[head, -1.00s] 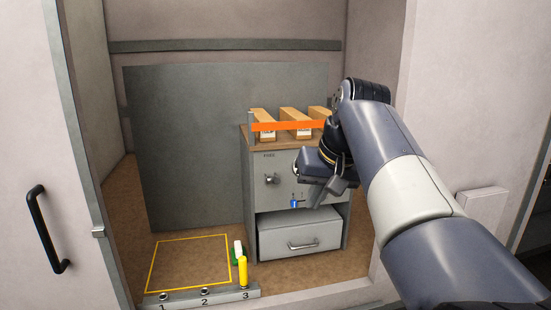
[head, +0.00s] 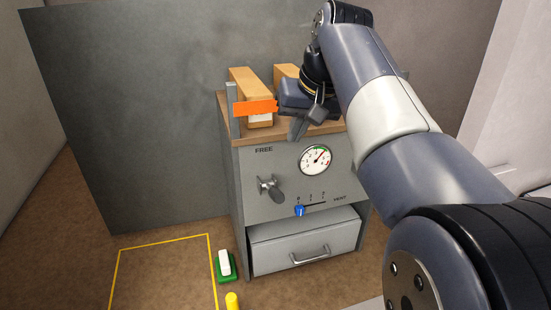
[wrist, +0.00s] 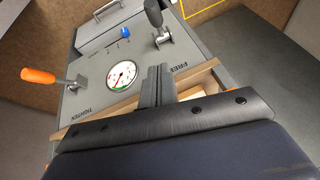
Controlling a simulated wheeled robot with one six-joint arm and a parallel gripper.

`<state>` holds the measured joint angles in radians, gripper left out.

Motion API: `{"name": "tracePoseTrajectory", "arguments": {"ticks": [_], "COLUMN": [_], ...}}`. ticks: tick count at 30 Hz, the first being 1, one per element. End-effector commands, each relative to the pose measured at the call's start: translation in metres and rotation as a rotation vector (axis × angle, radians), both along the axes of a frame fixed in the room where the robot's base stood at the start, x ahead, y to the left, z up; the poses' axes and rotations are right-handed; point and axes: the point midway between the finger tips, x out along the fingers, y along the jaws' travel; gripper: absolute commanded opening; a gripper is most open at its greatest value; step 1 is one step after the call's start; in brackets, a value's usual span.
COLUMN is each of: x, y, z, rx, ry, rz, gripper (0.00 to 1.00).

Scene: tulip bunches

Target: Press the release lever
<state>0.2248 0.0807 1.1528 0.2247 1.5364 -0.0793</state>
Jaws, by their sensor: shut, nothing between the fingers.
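The grey cabinet (head: 240,185) stands upright with a round gauge (head: 315,159) on its face. A dark-handled lever (head: 273,189) sits under the word FREE; it also shows in the wrist view (wrist: 155,18). In the wrist view an orange-handled lever (wrist: 42,76) sits by the word TIGHTEN; my arm hides it in the head view. No label says "release". My gripper (head: 298,129) is shut and empty, at the cabinet's top front edge, above the dark lever and apart from it. Its fingers (wrist: 158,70) also show in the wrist view.
A blue slider (head: 299,211) sits below the gauge, above a grey drawer (head: 305,242). Brown boxes (head: 252,88) stand on top behind an orange bar (head: 255,108). A green-and-white block (head: 225,265) and a yellow peg (head: 232,300) are by the yellow floor outline (head: 160,243).

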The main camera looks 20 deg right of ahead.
Motion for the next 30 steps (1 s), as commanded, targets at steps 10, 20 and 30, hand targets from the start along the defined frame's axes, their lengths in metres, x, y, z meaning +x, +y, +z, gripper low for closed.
{"name": "tracePoseTrajectory", "arguments": {"ticks": [10, 20, 30], "x": [0.000, 0.002, 0.027], "y": [0.000, 0.001, 0.010], "z": [0.000, -0.006, -0.064], "rx": [0.000, 0.000, 0.001], "ry": [0.000, 0.002, 0.006], "rz": [0.000, 0.000, 0.002], "gripper": [0.00, 0.00, 0.00]}}
